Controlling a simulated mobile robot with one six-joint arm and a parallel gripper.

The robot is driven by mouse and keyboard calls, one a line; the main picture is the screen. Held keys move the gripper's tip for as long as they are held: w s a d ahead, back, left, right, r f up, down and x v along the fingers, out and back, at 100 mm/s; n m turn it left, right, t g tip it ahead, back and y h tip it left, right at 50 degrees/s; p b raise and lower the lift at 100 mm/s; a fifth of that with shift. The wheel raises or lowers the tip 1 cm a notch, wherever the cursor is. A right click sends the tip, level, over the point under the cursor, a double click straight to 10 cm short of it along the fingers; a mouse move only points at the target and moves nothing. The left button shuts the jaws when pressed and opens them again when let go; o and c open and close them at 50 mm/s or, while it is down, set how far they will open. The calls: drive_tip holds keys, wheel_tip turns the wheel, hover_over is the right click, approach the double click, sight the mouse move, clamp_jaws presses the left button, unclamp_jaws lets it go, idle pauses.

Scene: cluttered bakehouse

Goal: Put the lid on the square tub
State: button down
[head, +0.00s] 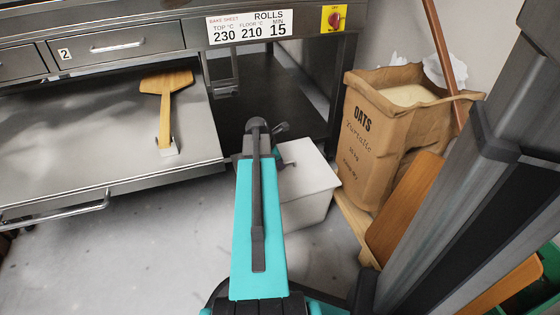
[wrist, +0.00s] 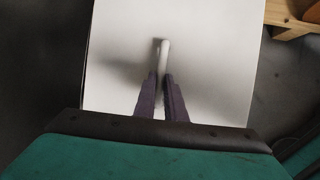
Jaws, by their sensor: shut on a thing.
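A white square lid (wrist: 205,60) fills the middle of the wrist view. My gripper (wrist: 162,80) is shut on the pale upright handle (wrist: 163,50) of this lid. In the head view, my arm and gripper (head: 270,132) reach over the pale square tub (head: 305,212), which stands on the floor in front of the oven. The lid (head: 308,163) shows as a flat pale top over the tub. My arm hides its left part, and I cannot tell whether the lid touches the rim all round.
A paper oats sack (head: 365,150) stands close on the right, on a wooden base, with an orange-brown board (head: 405,210) leaning beside it. The floor (head: 150,240) at the front left is clear.

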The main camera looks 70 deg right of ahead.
drive_tip(key=shift+f, duration=0.15)
drive_tip(key=c, duration=1.4)
unclamp_jaws()
drive_tip(key=shift+r, duration=0.2)
drive_tip(key=shift+r+p, duration=3.85)
drive_tip(key=shift+p, duration=0.1)
